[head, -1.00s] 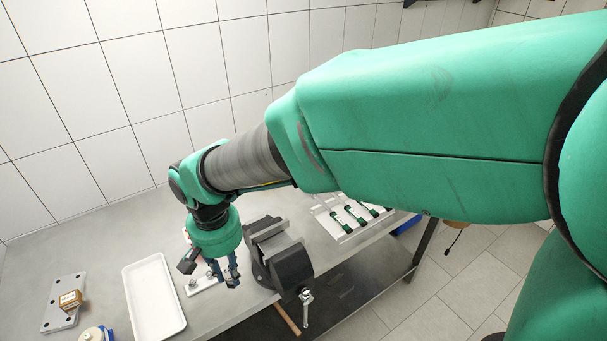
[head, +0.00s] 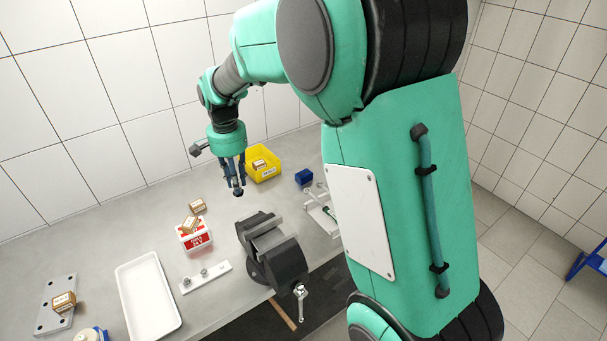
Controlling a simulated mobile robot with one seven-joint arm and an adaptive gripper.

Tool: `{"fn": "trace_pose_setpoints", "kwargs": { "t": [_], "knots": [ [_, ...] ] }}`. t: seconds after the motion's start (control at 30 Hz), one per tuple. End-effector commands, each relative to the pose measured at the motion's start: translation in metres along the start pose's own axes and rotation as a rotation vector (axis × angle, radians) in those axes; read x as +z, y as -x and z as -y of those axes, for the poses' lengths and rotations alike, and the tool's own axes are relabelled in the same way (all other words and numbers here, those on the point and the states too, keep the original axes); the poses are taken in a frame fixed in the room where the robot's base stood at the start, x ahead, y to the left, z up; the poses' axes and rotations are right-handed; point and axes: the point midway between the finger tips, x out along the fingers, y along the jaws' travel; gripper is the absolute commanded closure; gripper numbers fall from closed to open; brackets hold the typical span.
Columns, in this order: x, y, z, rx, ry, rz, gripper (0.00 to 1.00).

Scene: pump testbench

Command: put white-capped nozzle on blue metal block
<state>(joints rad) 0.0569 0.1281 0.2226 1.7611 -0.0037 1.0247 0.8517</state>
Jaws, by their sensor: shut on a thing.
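My gripper (head: 238,188) is in the air over the back of the bench, left of the blue metal block and in front of the yellow bin. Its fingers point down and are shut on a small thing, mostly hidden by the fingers. I take it to be the white-capped nozzle, but its cap cannot be made out. The blue metal block (head: 304,178) stands on the bench to the right of my gripper, apart from it. Its top looks bare.
A yellow bin (head: 264,172) holds a small box. A black vise (head: 272,252) stands at centre front. A white strip (head: 214,279) bears small metal parts. A red-white box (head: 194,241), cartons, a white tray (head: 140,308) and a grey plate (head: 44,318) are left.

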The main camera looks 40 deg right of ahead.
Motion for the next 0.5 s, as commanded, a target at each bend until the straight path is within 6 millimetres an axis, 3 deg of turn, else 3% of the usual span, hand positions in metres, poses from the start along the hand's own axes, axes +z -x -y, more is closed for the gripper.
{"fn": "trace_pose_setpoints", "kwargs": {
  "t": [0.03, 0.5],
  "knots": [
    [-0.016, -0.001, 0.000, 0.001, -0.033, 0.000, 1.00],
    [-0.143, -0.011, -0.009, 0.001, -0.311, -0.002, 1.00]
  ]
}}
